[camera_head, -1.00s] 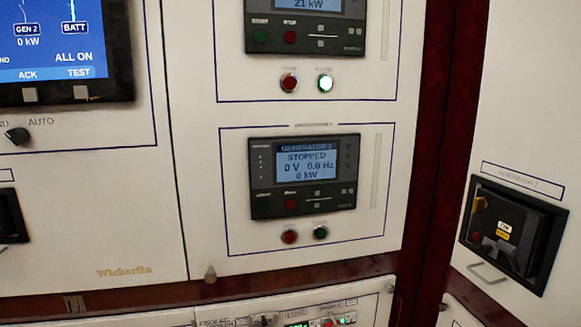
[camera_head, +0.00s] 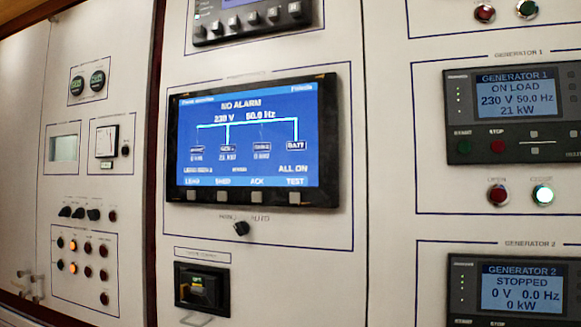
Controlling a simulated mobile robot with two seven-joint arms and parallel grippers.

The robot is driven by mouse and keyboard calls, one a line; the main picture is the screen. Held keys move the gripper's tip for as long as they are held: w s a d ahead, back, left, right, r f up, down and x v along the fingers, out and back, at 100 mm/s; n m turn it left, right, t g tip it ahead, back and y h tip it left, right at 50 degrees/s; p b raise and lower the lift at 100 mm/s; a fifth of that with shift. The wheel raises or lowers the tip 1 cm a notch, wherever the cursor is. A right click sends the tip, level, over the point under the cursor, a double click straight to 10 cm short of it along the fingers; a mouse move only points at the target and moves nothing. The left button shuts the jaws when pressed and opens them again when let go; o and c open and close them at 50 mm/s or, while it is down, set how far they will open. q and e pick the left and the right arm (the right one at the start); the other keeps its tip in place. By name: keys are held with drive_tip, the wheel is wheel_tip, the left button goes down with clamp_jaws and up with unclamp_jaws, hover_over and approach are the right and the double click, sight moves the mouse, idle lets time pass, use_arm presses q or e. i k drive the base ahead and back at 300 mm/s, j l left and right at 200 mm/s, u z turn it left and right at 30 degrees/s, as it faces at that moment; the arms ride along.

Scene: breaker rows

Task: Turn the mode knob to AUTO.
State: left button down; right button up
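The mode knob (camera_head: 241,228) is a small black rotary knob below the large blue display (camera_head: 250,140) on the middle panel. The label to its upper right reads AUTO; the label to its upper left is partly legible and looks like HAND or MAN. The knob is small and its pointer direction is hard to make out. The display reads NO ALARM, 230 V, 50.0 Hz and ALL ON. Neither of my grippers is in the head view, and nothing touches the knob.
A black breaker (camera_head: 202,288) with a metal handle below it sits under the knob. Generator 1's controller (camera_head: 515,112) reads ON LOAD; generator 2's controller (camera_head: 513,290) reads STOPPED. Gauges, knobs and lit indicators fill the left panel (camera_head: 85,230). The panel front around the knob is unobstructed.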

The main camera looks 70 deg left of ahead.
sight(241, 228)
drive_tip(key=u, duration=2.45)
